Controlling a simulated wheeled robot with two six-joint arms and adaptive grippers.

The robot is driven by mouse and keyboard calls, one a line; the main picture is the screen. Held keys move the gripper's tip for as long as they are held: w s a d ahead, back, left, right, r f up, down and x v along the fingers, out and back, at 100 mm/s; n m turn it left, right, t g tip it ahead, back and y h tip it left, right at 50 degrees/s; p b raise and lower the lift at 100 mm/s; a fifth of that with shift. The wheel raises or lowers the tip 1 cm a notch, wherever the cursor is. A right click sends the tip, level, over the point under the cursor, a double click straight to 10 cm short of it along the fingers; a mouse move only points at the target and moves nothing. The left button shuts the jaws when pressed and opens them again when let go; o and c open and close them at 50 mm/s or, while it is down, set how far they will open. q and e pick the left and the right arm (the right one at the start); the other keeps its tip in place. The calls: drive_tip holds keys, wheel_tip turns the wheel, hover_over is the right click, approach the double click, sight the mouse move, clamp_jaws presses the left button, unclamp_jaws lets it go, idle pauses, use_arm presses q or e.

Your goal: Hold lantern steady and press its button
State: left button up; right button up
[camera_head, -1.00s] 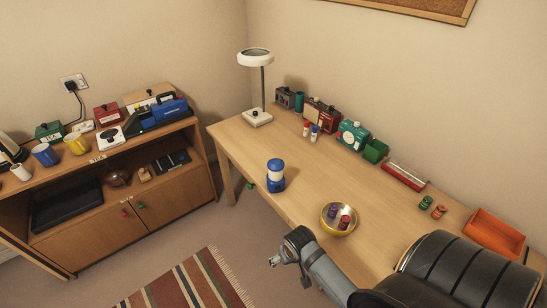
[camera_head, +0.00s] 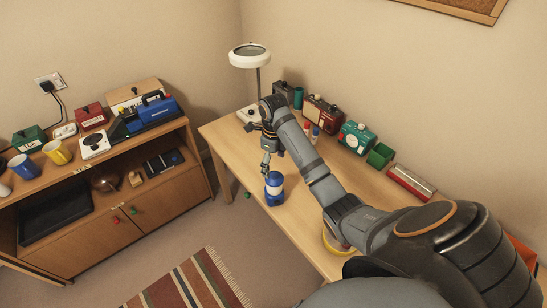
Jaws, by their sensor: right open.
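The blue lantern (camera_head: 274,189) with a white band stands upright on the wooden desk (camera_head: 231,150), near its front edge. My right gripper (camera_head: 266,171) points down just above and behind the lantern's top in the picture; it is open. Its fingertips are small here, and I cannot tell whether they touch the lantern. The lantern's button cannot be made out. My left gripper is not in view.
A white desk lamp (camera_head: 249,57) stands behind my right wrist. Radios and a green box (camera_head: 380,155) line the wall side. My right arm crosses the desk and partly hides the yellow-rimmed bowl (camera_head: 333,246). A cabinet (camera_head: 110,215) stands at left.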

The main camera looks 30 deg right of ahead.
sight(274, 176)
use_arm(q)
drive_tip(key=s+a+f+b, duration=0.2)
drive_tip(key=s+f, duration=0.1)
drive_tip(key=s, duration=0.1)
use_arm(e)
wheel_tip(274, 176, down, 2)
drive_tip(key=shift+s+f, duration=0.1)
drive_tip(key=shift+s, duration=0.05)
drive_tip(key=f+b, duration=0.3)
drive_tip(key=f, duration=0.1)
drive_tip(key=shift+w+d, duration=0.25)
drive_tip(key=shift+w, duration=0.15)
wheel_tip(274, 176, down, 3)
drive_tip(key=b, duration=0.3)
drive_tip(key=shift+a+b, duration=0.1)
drive_tip(key=shift+b, duration=0.2)
drive_tip(key=shift+s+f, duration=0.1)
drive_tip(key=shift+f, duration=0.3)
drive_tip(key=shift+f+b, duration=0.3)
drive_tip(key=shift+b, duration=0.05)
drive_tip(key=c, duration=1.5)
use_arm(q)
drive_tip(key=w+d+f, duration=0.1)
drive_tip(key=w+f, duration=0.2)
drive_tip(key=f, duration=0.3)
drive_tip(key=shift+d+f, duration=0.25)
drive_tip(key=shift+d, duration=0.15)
